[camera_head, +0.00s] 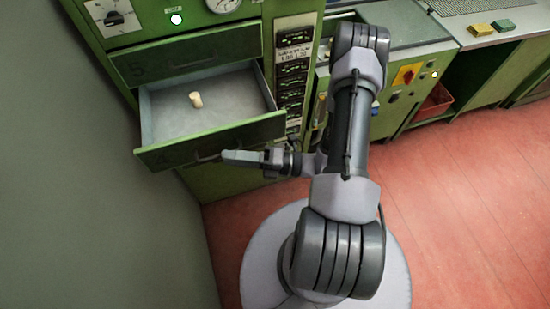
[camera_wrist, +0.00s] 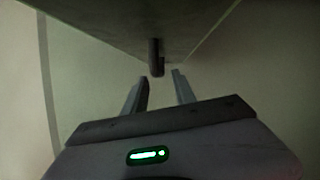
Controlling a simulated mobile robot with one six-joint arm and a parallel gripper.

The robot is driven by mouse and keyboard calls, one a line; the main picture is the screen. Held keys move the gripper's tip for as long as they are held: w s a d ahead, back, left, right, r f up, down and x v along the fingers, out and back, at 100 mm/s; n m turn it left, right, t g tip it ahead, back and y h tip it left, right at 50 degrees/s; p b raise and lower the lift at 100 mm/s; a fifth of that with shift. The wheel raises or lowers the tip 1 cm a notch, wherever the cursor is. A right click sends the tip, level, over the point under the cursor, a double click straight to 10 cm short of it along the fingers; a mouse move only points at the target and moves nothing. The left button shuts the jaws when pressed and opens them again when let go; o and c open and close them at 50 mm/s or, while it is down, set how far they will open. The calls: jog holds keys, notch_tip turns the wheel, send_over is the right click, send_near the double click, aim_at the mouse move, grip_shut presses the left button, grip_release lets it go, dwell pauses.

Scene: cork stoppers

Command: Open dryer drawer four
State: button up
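The open drawer (camera_head: 150,120) sticks well out of the green dryer cabinet, just below a shut drawer marked 5 (camera_head: 190,58). The number on the open drawer's green front (camera_head: 240,137) is hard to read. A single pale cork stopper (camera_head: 196,100) stands upright on the drawer's grey floor. My gripper (camera_head: 228,155) is at the drawer front, low and close to its handle. In the wrist view its two fingers (camera_wrist: 161,77) are apart, with the dark handle (camera_wrist: 156,57) in line with the gap, around or just past the fingertips. I cannot tell whether they touch it.
A column of dark displays (camera_head: 292,75) is right of the drawers. A green control cabinet with a red and yellow switch (camera_head: 407,75) and a red bin (camera_head: 435,103) stand further right. A grey wall (camera_head: 80,180) is close on the left. The red floor (camera_head: 470,210) is clear at right.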

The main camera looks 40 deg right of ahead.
jog(key=p+v, duration=0.1)
jog(key=v, duration=1.1)
jog(key=shift+s+d, duration=0.15)
jog(key=shift+s, duration=0.1)
jog(key=a+r+m+g+h+b, duration=0.1)
jog(key=a+r+m+g+h, duration=0.1)
jog(key=a+r+m+h, duration=0.2)
jog(key=s+a+r+m+g+h+b, duration=0.1)
jog(key=a+r+m+h, duration=0.3)
jog(key=r+m, duration=0.6)
jog(key=s+a+r+m+g+h+b, duration=0.1)
jog(key=a+r+m+g+h+b, duration=0.2)
jog(key=m, duration=1.7)
notch_tip(320, 180, up, 4)
jog(key=a+h, duration=0.1)
jog(key=a, duration=0.2)
